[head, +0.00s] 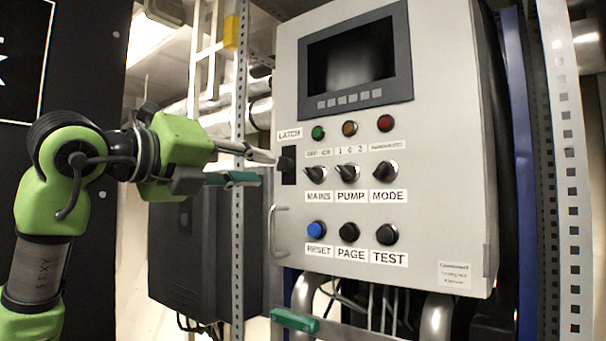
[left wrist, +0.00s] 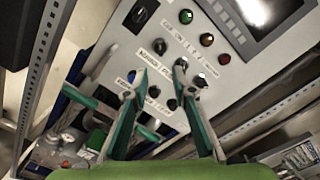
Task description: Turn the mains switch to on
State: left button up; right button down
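The mains switch (head: 315,174) is a black rotary knob on the grey panel (head: 440,130), above its MAINS label and below the OFF ON label. Its handle appears tilted to the upper left, towards OFF. In the left wrist view the mains switch (left wrist: 160,46) lies beyond the fingertips. My left gripper (head: 266,169) is open and empty, left of the switch by the black latch, apart from the knob. Its two spread fingers also show in the left wrist view (left wrist: 160,72).
The pump knob (head: 348,173) and mode knob (head: 386,171) stand close right of the switch. The reset button (head: 316,230) and two black buttons sit below, lamps above. The latch (head: 287,165) and a door handle (head: 277,232) line the panel's left edge.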

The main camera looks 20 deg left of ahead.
aim_at(308, 174)
pick_arm(q)
jog(key=p+x, duration=0.5)
jog(key=x, duration=0.7)
jog(key=shift+w+d, duration=0.15)
jog(key=shift+w, duration=0.05)
jog(key=shift+w+d+f, duration=0.1)
jog(key=shift+w+d, duration=0.05)
jog(key=shift+w, duration=0.4)
grip_shut()
